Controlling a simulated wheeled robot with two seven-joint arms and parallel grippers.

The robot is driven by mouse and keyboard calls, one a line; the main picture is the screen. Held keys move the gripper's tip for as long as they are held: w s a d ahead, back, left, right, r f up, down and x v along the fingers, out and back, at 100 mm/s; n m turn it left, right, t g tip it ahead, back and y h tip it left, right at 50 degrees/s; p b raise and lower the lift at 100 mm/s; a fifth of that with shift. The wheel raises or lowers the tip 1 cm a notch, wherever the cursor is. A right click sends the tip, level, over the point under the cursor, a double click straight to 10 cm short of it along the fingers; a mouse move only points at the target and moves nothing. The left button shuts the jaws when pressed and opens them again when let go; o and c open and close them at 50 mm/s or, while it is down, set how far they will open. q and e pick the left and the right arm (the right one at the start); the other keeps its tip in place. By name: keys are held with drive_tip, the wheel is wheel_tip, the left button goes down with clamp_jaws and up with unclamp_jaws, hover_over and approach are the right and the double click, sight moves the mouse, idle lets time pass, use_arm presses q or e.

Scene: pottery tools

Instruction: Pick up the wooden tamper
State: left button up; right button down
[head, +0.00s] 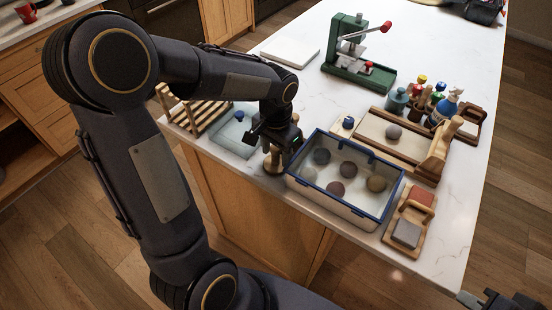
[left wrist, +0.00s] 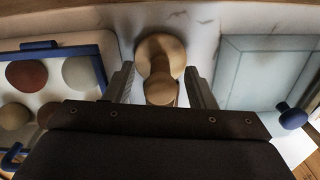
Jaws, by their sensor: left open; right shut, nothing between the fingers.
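The wooden tamper (head: 272,160) stands on the white counter near its front edge, between the blue-rimmed bin and a pale glass-like tray. In the left wrist view the tamper (left wrist: 160,52) shows its round base and a knobbed handle pointing toward the camera. My left gripper (head: 272,143) is just above and around the tamper's upper part. In the left wrist view the open fingers of the left gripper (left wrist: 161,85) lie on either side of the handle, with gaps showing. My right gripper (head: 488,300) is partly seen at the bottom right edge, shut and empty, away from the tamper.
The blue-rimmed bin (head: 336,202) with several clay balls stands close right of the tamper. The pale tray (head: 226,148) with a blue knob is close left, beside a wooden rack (head: 205,117). A green press (head: 352,75) stands farther back. Wooden blocks (head: 408,232) lie right.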

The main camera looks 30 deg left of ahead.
use_arm(q)
drive_tip(key=shift+f, duration=0.7)
clamp_jaws()
drive_tip(key=shift+r, duration=0.1)
